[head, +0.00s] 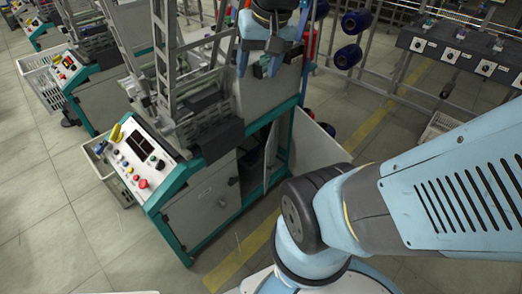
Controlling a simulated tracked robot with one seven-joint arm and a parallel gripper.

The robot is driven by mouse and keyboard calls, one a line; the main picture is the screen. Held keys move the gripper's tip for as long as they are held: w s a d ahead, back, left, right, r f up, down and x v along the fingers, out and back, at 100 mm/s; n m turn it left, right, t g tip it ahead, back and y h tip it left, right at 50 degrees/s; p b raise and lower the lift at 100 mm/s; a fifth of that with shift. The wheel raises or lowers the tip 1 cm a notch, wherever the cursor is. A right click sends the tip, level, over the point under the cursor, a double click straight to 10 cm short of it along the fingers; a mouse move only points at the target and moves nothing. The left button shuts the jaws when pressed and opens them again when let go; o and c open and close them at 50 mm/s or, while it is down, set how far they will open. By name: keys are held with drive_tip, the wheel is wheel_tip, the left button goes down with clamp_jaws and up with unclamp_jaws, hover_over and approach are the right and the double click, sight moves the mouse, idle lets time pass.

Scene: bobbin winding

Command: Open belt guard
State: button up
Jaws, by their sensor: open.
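A winding machine with a teal frame (178,243) stands left of centre in the head view. A flat light-grey panel (318,147) stands out from its right end, next to a dark opening (253,158) in the machine's side. The panel looks like the belt guard, swung away from the opening, but I cannot be sure. My gripper (260,66) is at the top centre, pointing down, with its fingers apart. In the picture it is in front of the machine's upper grey plate, above and left of the panel. I see nothing clearly held; whether it touches the machine cannot be told.
A sloped control panel (140,160) with buttons is on the machine's left. Blue spools (348,57) hang on a rack behind. A dark bench (462,50) stands at the upper right. A white basket (436,127) is below it. Floor at the lower left is clear.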

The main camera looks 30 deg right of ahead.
drive_tip(key=w+d+f+m+y, duration=0.45)
drive_tip(key=f+m, duration=0.25)
drive_tip(key=f, duration=0.3)
drive_tip(key=w+d+f+m+y, duration=0.45)
drive_tip(key=w+f+m, duration=0.2)
drive_tip(key=f, duration=0.45)
drive_tip(key=w+d+f+m+y, duration=0.3)
drive_tip(key=w+d+f+m, duration=0.2)
drive_tip(key=f+m, duration=0.4)
drive_tip(key=s+d+f+m+t, duration=0.1)
drive_tip(key=d+f+m+t, duration=0.25)
drive_tip(key=f+m, duration=0.4)
drive_tip(key=s+d+f+m+t, duration=0.1)
drive_tip(key=d+f+m+t, duration=0.3)
drive_tip(key=f, duration=0.7)
drive_tip(key=s+a+f+m+t+h, duration=0.1)
drive_tip(key=s+f+m+t+h, duration=0.2)
drive_tip(key=f+m+h, duration=0.45)
drive_tip(key=s+a+f+m+t+h, duration=0.1)
drive_tip(key=s+f+m+t+h, duration=0.25)
drive_tip(key=f+m, duration=0.7)
drive_tip(key=w+f+n, duration=0.1)
drive_tip(key=w, duration=1.3)
drive_tip(key=shift+a+f, duration=0.2)
drive_tip(key=shift+a, duration=0.25)
clamp_jaws()
